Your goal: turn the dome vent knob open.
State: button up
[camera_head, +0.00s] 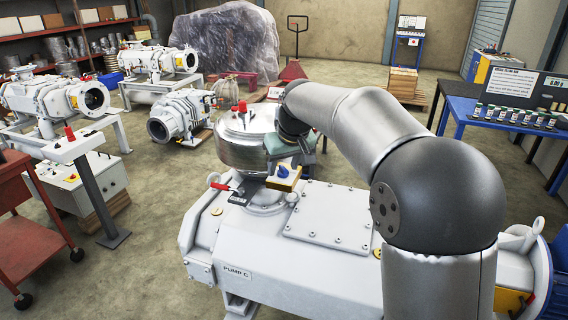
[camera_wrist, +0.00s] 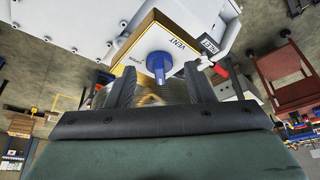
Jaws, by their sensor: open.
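The blue vent knob (camera_head: 283,171) sits on a small yellow-edged box (camera_head: 285,181) beside the silver dome (camera_head: 243,140) on top of Pump C. In the wrist view the knob (camera_wrist: 158,67) stands on a white plate (camera_wrist: 183,37) lettered VENT. My gripper (camera_wrist: 159,72) is open, its dark fingers to the left and right of the knob in the picture. No contact shows, and I cannot tell how deep the knob lies between the fingertips. In the head view my gripper (camera_head: 303,156) is close beside the box, its fingers mostly hidden.
A red-handled lever (camera_head: 221,186) is near the vent box; its red grip (camera_wrist: 221,69) shows right of my fingers in the wrist view. The white housing of Pump C (camera_head: 330,220) lies below my arm. Other pumps (camera_head: 155,60) and a red cart (camera_head: 30,215) stand farther off.

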jog(key=c, duration=1)
jog(key=shift+m, duration=0.3)
jog(key=m, duration=0.1)
jog(key=m+h, duration=0.1)
jog(key=m, duration=0.1)
jog(key=shift+a+t+h, duration=0.2)
jog(key=shift+t+h, duration=0.1)
jog(key=m+h, duration=0.1)
jog(key=m, duration=0.4)
jog(key=shift+a+h+p, duration=0.1)
jog(key=shift+h+p, duration=0.25)
jog(key=shift+h, duration=0.05)
jog(key=m, duration=0.2)
jog(key=m+g+h+p, duration=0.1)
jog(key=m, duration=0.1)
jog(key=shift+a+r+m+h, duration=0.1)
jog(key=shift+m+h, duration=0.2)
jog(key=m+g+h+p, duration=0.1)
jog(key=m+p, duration=0.1)
jog(key=m, duration=0.2)
jog(key=shift+w+m, duration=0.15)
jog(key=shift+m, duration=0.15)
jog(key=shift+g, duration=0.3)
